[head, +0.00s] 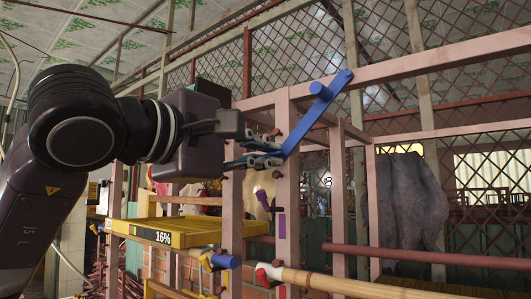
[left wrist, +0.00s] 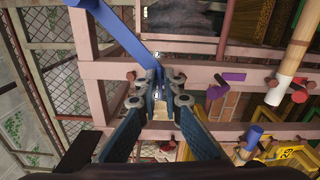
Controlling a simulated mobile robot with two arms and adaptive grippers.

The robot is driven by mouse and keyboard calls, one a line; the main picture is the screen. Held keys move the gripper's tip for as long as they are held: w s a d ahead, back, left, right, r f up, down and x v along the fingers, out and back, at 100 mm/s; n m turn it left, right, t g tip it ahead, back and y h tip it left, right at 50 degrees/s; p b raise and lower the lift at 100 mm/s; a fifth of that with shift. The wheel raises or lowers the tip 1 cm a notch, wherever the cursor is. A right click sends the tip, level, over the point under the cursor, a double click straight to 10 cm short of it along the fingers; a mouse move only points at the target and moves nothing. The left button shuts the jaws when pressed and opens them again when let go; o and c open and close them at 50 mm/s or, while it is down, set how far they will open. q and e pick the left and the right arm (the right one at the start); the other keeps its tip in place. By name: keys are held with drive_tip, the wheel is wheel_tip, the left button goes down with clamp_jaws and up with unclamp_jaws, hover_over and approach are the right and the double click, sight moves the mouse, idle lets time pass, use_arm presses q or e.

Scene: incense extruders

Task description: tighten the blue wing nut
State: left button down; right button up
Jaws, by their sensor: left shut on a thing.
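A long blue bar with a short round stub, which I take for the blue wing nut (head: 322,108), slants up and right from a pink wooden post in the head view. In the left wrist view the blue wing nut (left wrist: 112,28) runs from the top edge down to my fingertips. My left gripper (head: 266,151) is shut on its lower end beside the post; its fingers in the left wrist view (left wrist: 162,98) close around that end. The fingers hide the gripped part and the mount behind it. My right gripper is not in view.
Pink wooden posts and rails (head: 288,200) stand close around the gripper. Grey cloth (head: 408,195) hangs behind.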

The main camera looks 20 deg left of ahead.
use_arm(q)
drive_tip(key=shift+m, duration=0.3)
drive_tip(key=c, duration=2.1)
unclamp_jaws()
drive_tip(key=v, duration=1.2)
